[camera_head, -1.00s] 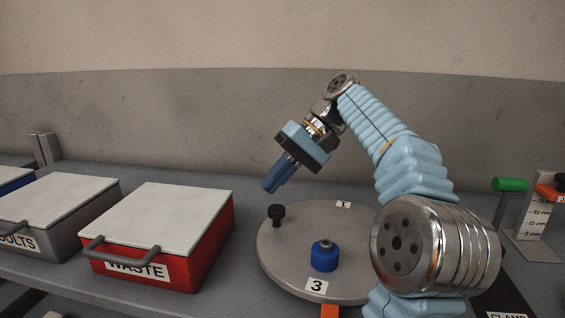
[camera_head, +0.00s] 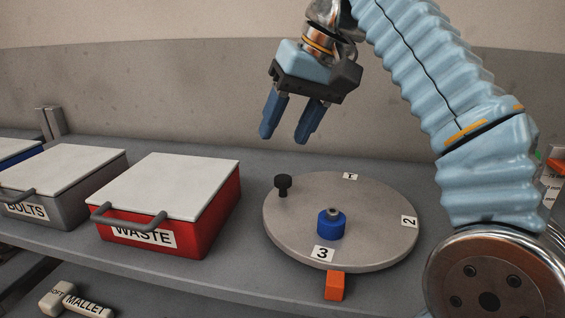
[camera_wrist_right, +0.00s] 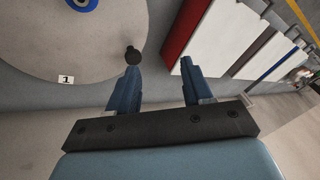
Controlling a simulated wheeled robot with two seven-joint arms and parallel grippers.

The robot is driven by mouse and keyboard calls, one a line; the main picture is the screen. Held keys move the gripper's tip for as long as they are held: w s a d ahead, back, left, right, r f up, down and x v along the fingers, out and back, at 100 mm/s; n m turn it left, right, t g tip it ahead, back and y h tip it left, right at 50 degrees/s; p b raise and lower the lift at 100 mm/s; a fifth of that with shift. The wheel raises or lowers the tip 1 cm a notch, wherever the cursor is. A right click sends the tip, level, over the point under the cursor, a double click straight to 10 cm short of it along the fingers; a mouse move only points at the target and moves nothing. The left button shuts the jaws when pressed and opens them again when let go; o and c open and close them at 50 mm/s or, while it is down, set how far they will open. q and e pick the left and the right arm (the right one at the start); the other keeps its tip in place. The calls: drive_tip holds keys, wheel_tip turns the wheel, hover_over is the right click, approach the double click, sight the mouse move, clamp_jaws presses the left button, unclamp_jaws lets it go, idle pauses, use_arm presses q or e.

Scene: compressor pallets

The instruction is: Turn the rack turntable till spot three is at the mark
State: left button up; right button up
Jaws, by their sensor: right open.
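The grey rack turntable (camera_head: 375,240) sits on the bench, with labels 1, 2 and 3 around its rim. The label 3 (camera_head: 323,254) is at the front, just above an orange mark (camera_head: 334,286) at the bench edge. A blue part with a metal top (camera_head: 331,224) stands on the disc behind label 3. A black knob (camera_head: 283,184) stands up at the disc's left rim. My right gripper (camera_head: 287,138) is open and empty, above and behind the knob. In the right wrist view the knob (camera_wrist_right: 132,55) shows by one fingertip, not between the fingers. My left gripper is not in view.
A red WASTE box (camera_head: 217,215) with a white lid and handle stands left of the turntable. A grey BOLTS box (camera_head: 70,215) is farther left. A mallet (camera_head: 75,302) lies low at the front left. A grey wall stands behind the bench.

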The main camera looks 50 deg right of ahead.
sight(283, 178)
drive_tip(key=shift+o, duration=0.5)
drive_tip(key=d+h, duration=0.2)
drive_tip(key=h, duration=0.1)
drive_tip(key=shift+w+d+r+n, duration=0.15)
drive_tip(key=shift+d+r+n, duration=0.05)
drive_tip(key=shift+n, duration=0.1)
drive_tip(key=shift+g, duration=0.3)
drive_tip(key=b+x, duration=0.1)
drive_tip(key=x, duration=0.3)
drive_tip(key=b+x, duration=0.2)
drive_tip(key=x, duration=0.3)
drive_tip(key=b+x, duration=0.2)
drive_tip(key=x, duration=0.2)
drive_tip(key=shift+w+d+f, duration=0.2)
drive_tip(key=shift+d, duration=0.15)
drive_tip(key=shift+c, duration=0.2)
clamp_jaws()
